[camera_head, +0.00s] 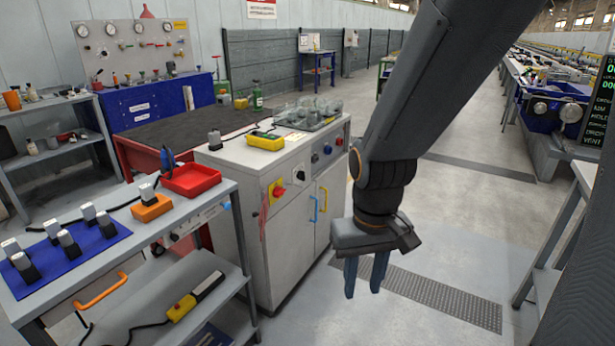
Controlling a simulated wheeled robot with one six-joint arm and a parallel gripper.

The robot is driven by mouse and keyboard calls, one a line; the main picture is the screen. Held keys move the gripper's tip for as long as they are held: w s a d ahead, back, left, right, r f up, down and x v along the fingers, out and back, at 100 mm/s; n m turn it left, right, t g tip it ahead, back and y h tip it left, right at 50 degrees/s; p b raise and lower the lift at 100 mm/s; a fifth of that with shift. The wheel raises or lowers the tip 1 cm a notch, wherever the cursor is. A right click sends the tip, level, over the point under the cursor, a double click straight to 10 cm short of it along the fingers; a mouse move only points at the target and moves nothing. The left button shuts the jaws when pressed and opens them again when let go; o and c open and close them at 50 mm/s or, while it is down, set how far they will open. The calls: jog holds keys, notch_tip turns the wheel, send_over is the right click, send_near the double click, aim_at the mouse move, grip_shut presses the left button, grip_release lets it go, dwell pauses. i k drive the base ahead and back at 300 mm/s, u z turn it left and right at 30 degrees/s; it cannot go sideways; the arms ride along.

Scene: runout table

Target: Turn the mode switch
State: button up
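A grey cabinet (240,240) stands in the middle of the view, with controls along the top of its front. A black rotary knob on a white plate (300,175) looks like the mode switch; its pointer setting is too small to read. Left of it is a red rotary handle on a yellow plate (278,190). My gripper (363,290) points down in front of the cabinet's right side, apart from the controls. Its two fingers are spread with nothing between them.
A grey trolley (190,232) with an orange handle (101,291) stands close on the left. Clear floor (450,240) lies to the right.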

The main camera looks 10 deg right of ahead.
aim_at(301, 175)
jog(key=u, duration=0.1)
jog(key=k, duration=1.05)
jog(key=z, duration=1)
jog(key=i, duration=1.5)
jog(key=u, duration=0.75)
